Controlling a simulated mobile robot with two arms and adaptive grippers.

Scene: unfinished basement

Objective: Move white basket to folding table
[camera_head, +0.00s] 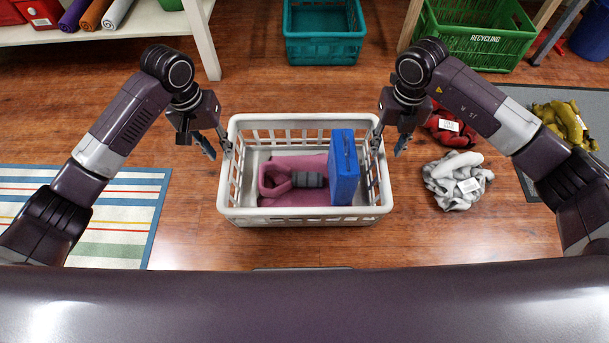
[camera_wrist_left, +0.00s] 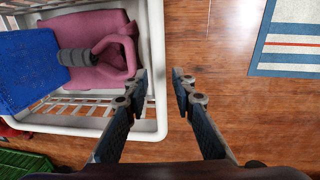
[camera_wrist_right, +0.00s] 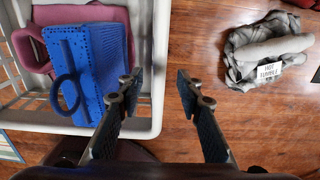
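The white basket (camera_head: 305,218) stands on the wooden floor in front of me. Inside it are a pink item (camera_head: 295,165), a dark grey roll (camera_head: 308,180) and an upright blue box-like item (camera_head: 344,168). My left gripper (camera_head: 215,147) is open at the basket's left side, its fingers on either side of the rim, as the left wrist view (camera_wrist_left: 160,82) shows. My right gripper (camera_head: 388,145) is open at the right side, with the rim (camera_wrist_right: 157,75) between its fingers in the right wrist view. I cannot make out a folding table.
A teal crate (camera_head: 325,51) and a green recycling bin (camera_head: 480,62) stand behind. Grey cloth (camera_head: 456,180), red cloth (camera_head: 448,125) and yellow cloth (camera_head: 565,122) lie to the right. A striped rug (camera_head: 110,215) is at left. A shelf with rolled mats (camera_head: 97,14) stands at back left.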

